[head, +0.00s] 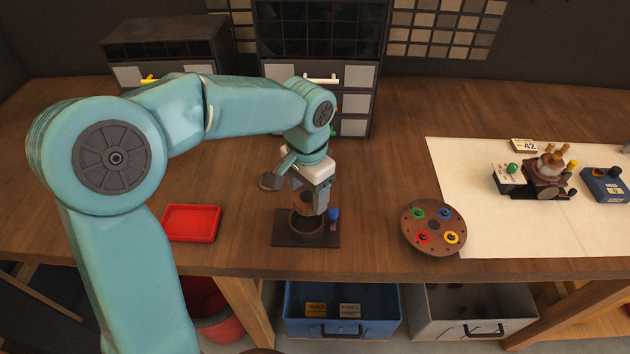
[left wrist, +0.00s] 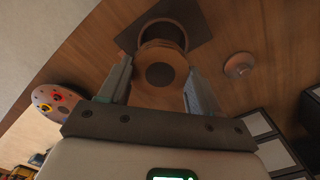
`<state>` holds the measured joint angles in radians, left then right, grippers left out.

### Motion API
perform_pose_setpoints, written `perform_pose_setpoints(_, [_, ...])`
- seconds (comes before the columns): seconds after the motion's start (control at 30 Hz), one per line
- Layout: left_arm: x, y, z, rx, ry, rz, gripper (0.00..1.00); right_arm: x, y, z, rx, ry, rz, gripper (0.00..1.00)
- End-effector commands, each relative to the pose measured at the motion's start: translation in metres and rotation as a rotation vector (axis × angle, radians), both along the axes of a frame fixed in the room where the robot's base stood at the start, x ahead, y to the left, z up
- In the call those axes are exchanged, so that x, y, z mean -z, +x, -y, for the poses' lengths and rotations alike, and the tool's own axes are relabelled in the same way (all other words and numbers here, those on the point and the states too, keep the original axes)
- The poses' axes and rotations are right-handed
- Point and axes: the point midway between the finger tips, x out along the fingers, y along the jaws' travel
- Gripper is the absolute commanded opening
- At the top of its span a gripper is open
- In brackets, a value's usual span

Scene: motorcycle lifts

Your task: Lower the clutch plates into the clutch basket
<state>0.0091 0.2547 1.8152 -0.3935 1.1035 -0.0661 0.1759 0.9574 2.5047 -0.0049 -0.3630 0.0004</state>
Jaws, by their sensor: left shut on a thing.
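My left gripper (head: 310,203) points down and is shut on the clutch plates (head: 303,201), a brown round stack. In the left wrist view the clutch plates (left wrist: 161,52) sit between the two fingers (left wrist: 159,88), with a dark round centre. The clutch basket (head: 306,225) is a brown round cup on a dark square base plate (head: 283,240). The stack is right over the basket's mouth; I cannot tell whether its lower edge is inside the rim. The basket (left wrist: 160,33) shows partly behind the stack in the left wrist view. My right gripper is not in view.
A red tray (head: 191,223) lies left, a round disc with coloured pegs (head: 433,228) right. Drawer cabinets (head: 320,70) stand at the back.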

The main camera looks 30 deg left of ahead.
Motion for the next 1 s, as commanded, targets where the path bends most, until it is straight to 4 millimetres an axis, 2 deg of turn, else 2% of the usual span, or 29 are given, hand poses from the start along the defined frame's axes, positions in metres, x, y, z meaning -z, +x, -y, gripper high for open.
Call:
perform_pose_setpoints(0.27, [0.013, -0.002, -0.006, -0.007, 0.001, 0.002, 0.21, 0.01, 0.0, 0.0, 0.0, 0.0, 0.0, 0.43])
perform_pose_setpoints(0.63, [0.048, -0.001, -0.005, -0.007, 0.001, 0.001, 0.21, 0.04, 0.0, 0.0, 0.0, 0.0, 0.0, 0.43])
perform_pose_setpoints(1.0, [0.052, 0.001, -0.003, -0.007, 0.001, 0.002, 0.21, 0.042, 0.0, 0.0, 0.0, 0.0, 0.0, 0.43])
